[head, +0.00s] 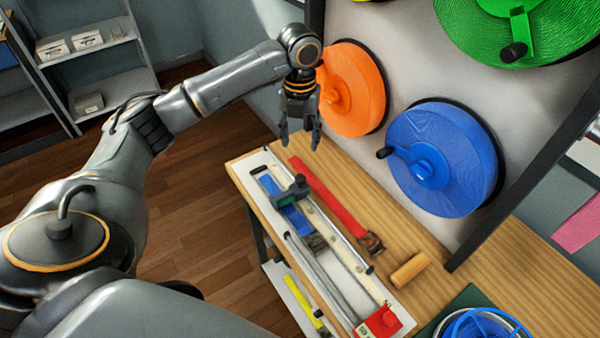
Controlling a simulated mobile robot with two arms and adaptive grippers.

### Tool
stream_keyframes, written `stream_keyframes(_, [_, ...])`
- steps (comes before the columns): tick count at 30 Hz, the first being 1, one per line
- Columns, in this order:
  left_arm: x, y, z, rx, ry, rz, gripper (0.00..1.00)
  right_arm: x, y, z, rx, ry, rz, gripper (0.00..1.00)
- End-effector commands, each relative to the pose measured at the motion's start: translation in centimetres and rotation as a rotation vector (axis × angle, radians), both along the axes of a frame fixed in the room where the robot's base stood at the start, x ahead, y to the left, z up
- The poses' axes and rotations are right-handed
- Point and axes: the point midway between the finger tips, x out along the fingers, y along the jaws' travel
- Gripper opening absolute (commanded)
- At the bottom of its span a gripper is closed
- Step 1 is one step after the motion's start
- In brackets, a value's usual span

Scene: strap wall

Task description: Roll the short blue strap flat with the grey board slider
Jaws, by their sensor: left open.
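The short blue strap (294,217) lies lengthwise on the pale board (345,262) on the wooden bench, with a dark buckle at its near end. The dark grey board slider (297,187) sits across the board over the strap's upper part and hides a piece of it. Whether the strap is fully flat under it I cannot tell. My left gripper (299,143) is open and empty, pointing down above the bench's far end, beyond the slider and apart from it. My right gripper is not in view.
A red strap (325,192) lies right of the board. An orange-brown cylinder (410,269) and a red block (382,322) are nearer. Large orange (352,90), blue (440,160) and green (520,25) reels hang on the wall panel. A yellow strap (303,301) lies below the bench top.

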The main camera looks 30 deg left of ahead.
Motion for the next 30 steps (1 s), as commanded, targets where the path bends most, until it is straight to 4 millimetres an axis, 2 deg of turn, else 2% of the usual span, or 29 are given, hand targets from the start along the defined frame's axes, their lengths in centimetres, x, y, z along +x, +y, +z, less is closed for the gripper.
stream_keyframes(12, [-0.2, 0.0, -8.4, 0.001, 0.005, 0.002, 0.52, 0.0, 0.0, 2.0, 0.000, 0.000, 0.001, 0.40])
stream_keyframes(16, [-0.1, -0.1, -10.6, 0.001, 0.003, 0.000, 0.52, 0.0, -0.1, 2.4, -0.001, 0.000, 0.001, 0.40])
stream_keyframes(22, [-0.1, 0.0, -12.4, 0.001, 0.000, 0.001, 0.52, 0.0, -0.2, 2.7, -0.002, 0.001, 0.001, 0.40])
stream_keyframes(30, [-0.1, -0.1, -12.8, 0.002, -0.001, 0.000, 0.52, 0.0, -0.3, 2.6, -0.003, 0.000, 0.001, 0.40])
